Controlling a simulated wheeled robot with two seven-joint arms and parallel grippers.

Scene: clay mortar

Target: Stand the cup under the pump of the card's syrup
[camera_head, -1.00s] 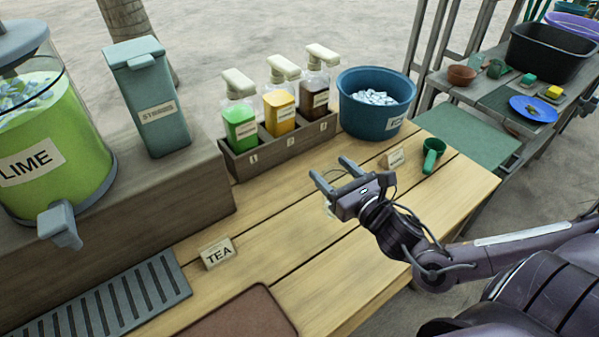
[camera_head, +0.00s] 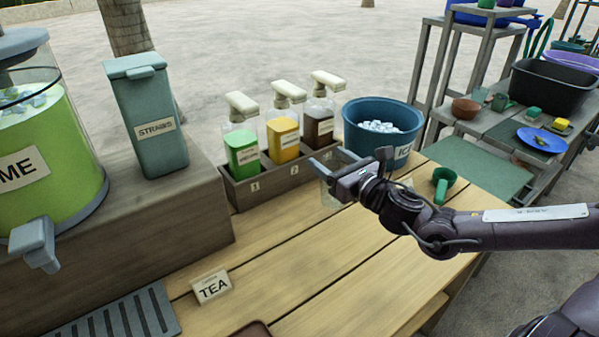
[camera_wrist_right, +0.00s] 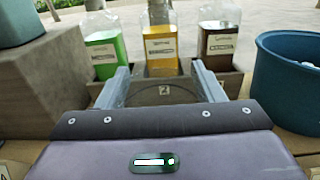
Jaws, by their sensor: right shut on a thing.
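My right gripper (camera_head: 330,172) is shut on a clear cup (camera_head: 331,196), in front of the rack, near slots 2 and 3 in the head view. In the right wrist view the cup's round rim (camera_wrist_right: 160,91) shows between the fingers, in line with the yellow bottle (camera_wrist_right: 161,45). The wooden rack (camera_head: 262,183) holds three pump bottles: green (camera_head: 242,148) at 1, yellow (camera_head: 283,137) at 2, brown (camera_head: 319,127) on the right. Their labels are too small to read. A TEA card (camera_head: 212,287) stands on the table. My left gripper is out of view.
A blue ice tub (camera_head: 382,125) stands right of the rack. A green scoop (camera_head: 442,184) lies on the table's right. A lime dispenser (camera_head: 45,150) and a straw box (camera_head: 150,115) stand on the left ledge. A grey drip grate (camera_head: 120,315) lies at front left.

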